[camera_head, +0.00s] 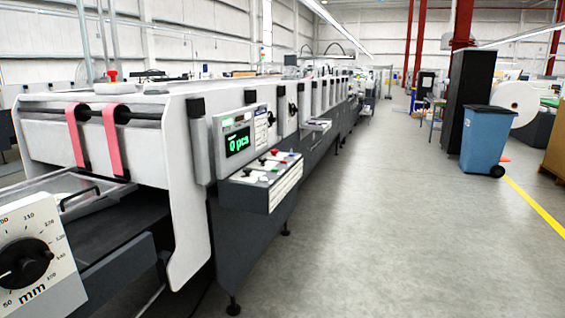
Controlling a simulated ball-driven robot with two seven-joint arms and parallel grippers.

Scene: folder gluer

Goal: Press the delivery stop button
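The folder gluer (190,118) is a long white and grey machine that fills the left side and runs away toward the back. On its near side is a control panel (238,138) with a dark display reading "0 pcs" in green. Neither of my grippers is in view.
A dial marked in mm (26,262) is at the lower left, near pink belts (112,138). The grey floor (360,230) right of the machine is clear. A blue bin (485,140) and a black cabinet (466,95) stand at the right, near a yellow floor line (533,206).

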